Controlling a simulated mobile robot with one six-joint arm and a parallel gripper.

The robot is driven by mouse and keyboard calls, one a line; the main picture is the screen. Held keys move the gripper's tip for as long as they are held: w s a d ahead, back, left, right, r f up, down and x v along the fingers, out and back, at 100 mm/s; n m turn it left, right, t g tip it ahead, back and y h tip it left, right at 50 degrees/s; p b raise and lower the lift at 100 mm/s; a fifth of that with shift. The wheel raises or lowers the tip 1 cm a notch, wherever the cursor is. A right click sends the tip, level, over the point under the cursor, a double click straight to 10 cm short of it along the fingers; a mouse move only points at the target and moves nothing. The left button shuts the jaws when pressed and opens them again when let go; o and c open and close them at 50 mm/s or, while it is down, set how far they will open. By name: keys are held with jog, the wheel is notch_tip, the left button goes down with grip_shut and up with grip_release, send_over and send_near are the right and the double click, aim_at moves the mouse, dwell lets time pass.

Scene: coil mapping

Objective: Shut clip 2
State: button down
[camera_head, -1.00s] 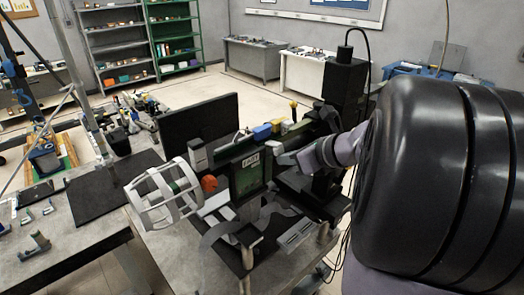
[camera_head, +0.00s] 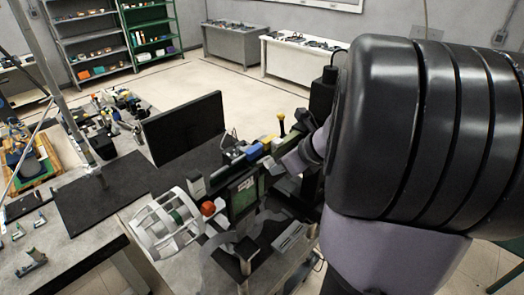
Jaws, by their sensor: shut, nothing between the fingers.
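A bench device carries a dark rail with a blue block (camera_head: 253,153) and a yellow part (camera_head: 268,142) on it. A white cage-like reel (camera_head: 167,222) is at its left end, with an orange-red knob (camera_head: 208,208) beside it. A panel with a small label (camera_head: 244,196) is below the rail. I cannot tell which part is clip 2; no number is readable. My gripper (camera_head: 274,166) is small and partly hidden, at the right part of the rail close to the blue and yellow parts. It is shut and empty; whether it touches a clip cannot be told.
A dark upright panel (camera_head: 184,128) stands behind the device. A black mat (camera_head: 103,195) and small loose parts lie on the bench at left. A black column (camera_head: 322,98) stands behind my arm. My large dark arm link covers the right side.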

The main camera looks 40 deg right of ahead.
aim_at(271, 161)
jog(key=shift+w+r+p, duration=0.4)
jog(key=shift+r+p, duration=0.1)
jog(key=shift+r, duration=0.35)
jog(key=shift+s, duration=0.1)
jog(key=shift+r+p, duration=0.65)
jog(key=shift+r, duration=0.15)
jog(key=shift+f, duration=0.1)
